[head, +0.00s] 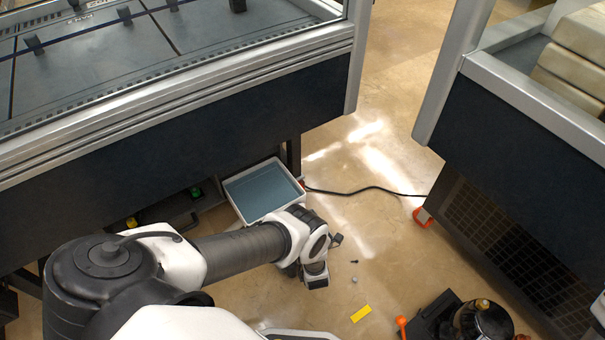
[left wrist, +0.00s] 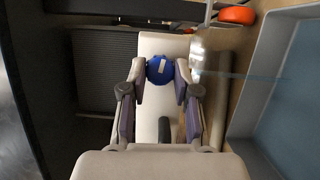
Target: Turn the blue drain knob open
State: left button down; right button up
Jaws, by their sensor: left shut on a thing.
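The blue drain knob (left wrist: 160,69) is a round blue knob with a pale bar mark across its face. It shows in the left wrist view in front of a pale, beige body (left wrist: 160,45). My left gripper (left wrist: 160,72) has one fingertip on each side of the knob and is shut on it. In the head view my left arm reaches down beside a grey tray, and its wrist hides the knob and the fingers. My right gripper is not in view.
A light-rimmed tray (head: 229,193) with a blue-grey inside stands beside my left wrist. A black cable (head: 375,188) runs across the floor. A yellow strip (head: 361,313), small loose parts and a dark machine (head: 484,322) are at the lower right. Benches stand left and right.

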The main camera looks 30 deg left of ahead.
pick_arm(q)
jog(key=shift+f+n+t+y+b, duration=0.1)
jog(key=shift+n+t+y+b, duration=0.25)
jog(key=shift+n, duration=0.65)
jog(key=c, duration=0.9)
grip_release()
jog(key=shift+o, duration=0.2)
jog(key=v, duration=1.2)
jog(key=shift+d, duration=0.1)
